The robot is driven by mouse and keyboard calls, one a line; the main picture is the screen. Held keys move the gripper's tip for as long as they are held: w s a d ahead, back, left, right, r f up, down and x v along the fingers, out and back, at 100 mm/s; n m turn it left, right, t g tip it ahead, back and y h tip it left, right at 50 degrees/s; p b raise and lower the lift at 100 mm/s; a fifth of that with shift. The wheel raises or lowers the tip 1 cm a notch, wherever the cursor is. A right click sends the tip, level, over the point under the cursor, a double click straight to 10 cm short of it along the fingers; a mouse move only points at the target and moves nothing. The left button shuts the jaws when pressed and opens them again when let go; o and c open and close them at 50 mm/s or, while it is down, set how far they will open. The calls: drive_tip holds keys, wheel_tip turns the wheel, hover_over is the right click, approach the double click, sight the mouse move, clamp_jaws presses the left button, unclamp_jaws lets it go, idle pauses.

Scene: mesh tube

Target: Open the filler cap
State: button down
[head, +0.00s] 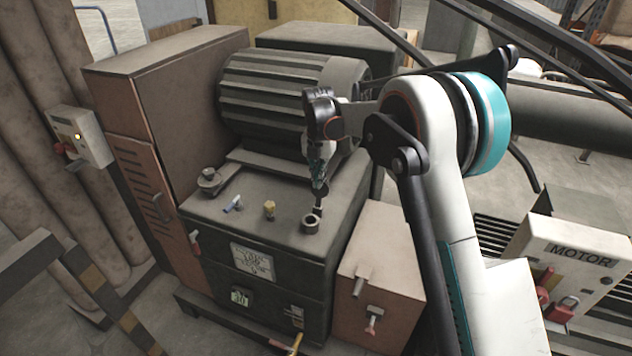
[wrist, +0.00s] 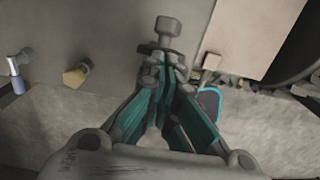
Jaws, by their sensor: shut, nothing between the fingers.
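A short round grey fitting (head: 311,223) with a dark top stands near the front right corner of the dark tank top, and I take it for the filler cap. In the wrist view, a grey knob-like part (wrist: 168,30) with a crosspiece below it lies just beyond my fingertips; it appears to be the same fitting. My gripper (head: 319,187) points down just above and behind the fitting. Its fingers (wrist: 165,72) are shut with nothing between them. Whether the fingertips touch the fitting, and whether its lid is raised, I cannot tell.
A yellow fitting (head: 269,210), a blue-handled valve (head: 233,204) and a grey round cap (head: 209,179) stand left on the tank top. The ribbed motor (head: 290,95) rises behind. A brown box (head: 382,255) adjoins at right.

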drive_tip(key=shift+w+d, duration=0.3)
drive_tip(key=shift+w, duration=0.5)
wheel_tip(320, 180, up, 11)
drive_tip(key=s+d+r+m+t+b, duration=0.1)
drive_tip(key=s+d+r+m+t, duration=0.1)
drive_tip(key=s+d+r+m, duration=0.7)
drive_tip(key=s+d+f+m+t+b, duration=0.1)
drive_tip(key=s+d+m+t, duration=0.1)
drive_tip(key=s+d+m, duration=0.55)
drive_tip(key=s+d+f+m+t+b, duration=0.1)
drive_tip(key=s+d+m+b, duration=0.1)
drive_tip(key=s+m, duration=0.95)
drive_tip(key=s+d+f+m+t, duration=0.1)
drive_tip(key=s+f+m, duration=0.1)
drive_tip(key=s+f, duration=0.2)
drive_tip(key=s+d+f+m, duration=0.1)
drive_tip(key=s+f, duration=0.3)
drive_tip(key=s, duration=0.6)
drive_tip(key=shift+d+m+t+b, duration=0.35)
drive_tip(key=shift+m+t+b, duration=0.05)
drive_tip(key=shift+m+b, duration=0.1)
